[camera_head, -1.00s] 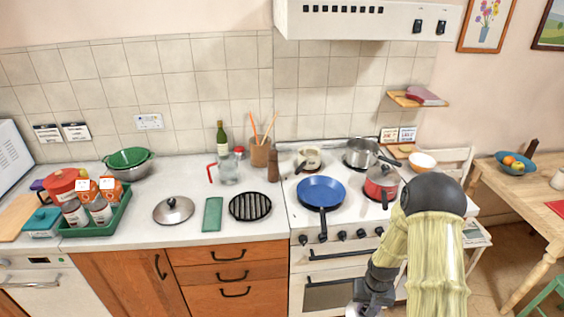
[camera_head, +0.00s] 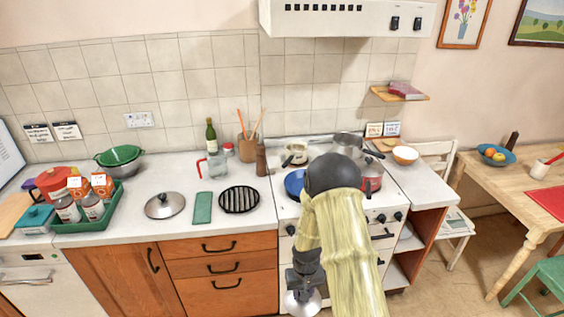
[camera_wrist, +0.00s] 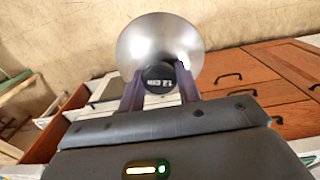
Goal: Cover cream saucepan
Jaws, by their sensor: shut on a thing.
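The cream saucepan (camera_head: 295,152) stands on the back left of the stove; its dark handle shows, and its contents cannot be made out. My gripper (camera_wrist: 160,88) is shut on the dark knob of a round steel lid (camera_wrist: 150,40); the knob bears a label that seems to read "12 CM". In the head view the lid (camera_head: 303,304) hangs low in front of the stove, below counter height and well apart from the saucepan. Another steel lid (camera_head: 165,205) with a dark knob lies on the left counter.
A blue frying pan (camera_head: 294,183), partly hidden by my arm, a red pot (camera_head: 372,178) and a steel pot (camera_head: 348,143) share the stove (camera_head: 285,216). The range hood (camera_head: 345,18) hangs above. A bottle (camera_head: 211,135) and pepper mill (camera_head: 261,158) stand left of the stove.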

